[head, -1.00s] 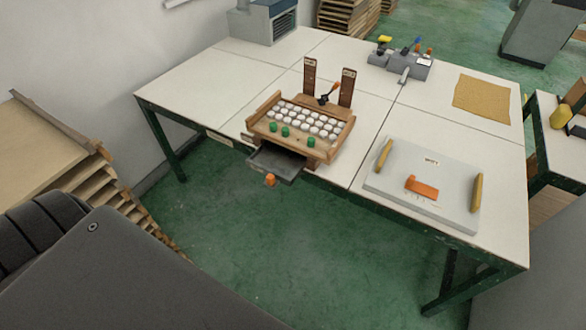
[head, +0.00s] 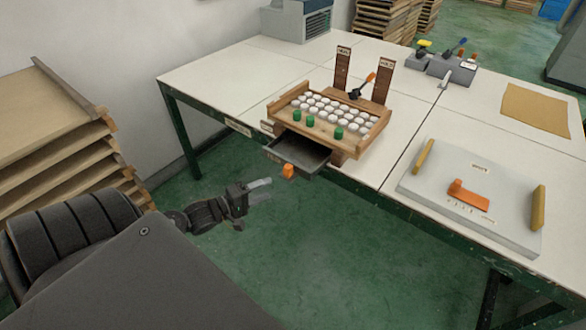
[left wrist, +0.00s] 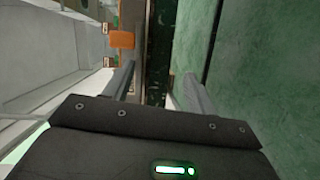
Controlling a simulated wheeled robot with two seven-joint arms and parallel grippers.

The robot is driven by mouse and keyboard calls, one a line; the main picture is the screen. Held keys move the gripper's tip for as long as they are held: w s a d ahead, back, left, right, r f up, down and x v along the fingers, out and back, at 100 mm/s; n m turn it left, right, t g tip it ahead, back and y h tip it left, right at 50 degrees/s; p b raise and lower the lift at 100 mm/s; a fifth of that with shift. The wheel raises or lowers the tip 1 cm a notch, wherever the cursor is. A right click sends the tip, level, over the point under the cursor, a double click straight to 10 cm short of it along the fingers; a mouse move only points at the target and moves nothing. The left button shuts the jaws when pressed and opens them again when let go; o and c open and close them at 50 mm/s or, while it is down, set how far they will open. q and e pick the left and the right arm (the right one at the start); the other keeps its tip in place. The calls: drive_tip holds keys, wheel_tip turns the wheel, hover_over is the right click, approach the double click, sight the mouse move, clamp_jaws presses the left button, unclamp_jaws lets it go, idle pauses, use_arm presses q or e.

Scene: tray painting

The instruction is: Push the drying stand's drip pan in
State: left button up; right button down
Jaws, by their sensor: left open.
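The drying stand (head: 368,133) is a wooden tray with rows of white round pieces and several green ones, on the near edge of the white table. Its dark drip pan (head: 306,152) is pulled out below the front and overhangs the table edge. An orange knob (head: 288,170) is on the pan's front; an orange block, apparently this knob, shows in the left wrist view (left wrist: 122,39). My left gripper (head: 268,188) is open and empty, just left of and below the knob, apart from it. My right gripper is not in view.
A grey board (head: 430,190) with yellow side handles and an orange piece lies right of the stand. Stacked wooden racks (head: 60,150) stand at the left. The green floor before the table is clear.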

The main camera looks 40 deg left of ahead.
use_arm(q)
drive_tip(key=h, duration=0.1)
approach(292, 169)
drive_tip(key=f, duration=0.2)
drive_tip(key=shift+t, duration=0.3)
drive_tip(key=x, duration=0.6)
drive_tip(key=a+b+x, duration=0.1)
drive_tip(key=x, duration=0.3)
drive_tip(key=shift+w+r, duration=0.1)
drive_tip(key=shift+r, duration=0.15)
drive_tip(key=shift+w+d, duration=0.3)
drive_tip(key=shift+w, duration=0.25)
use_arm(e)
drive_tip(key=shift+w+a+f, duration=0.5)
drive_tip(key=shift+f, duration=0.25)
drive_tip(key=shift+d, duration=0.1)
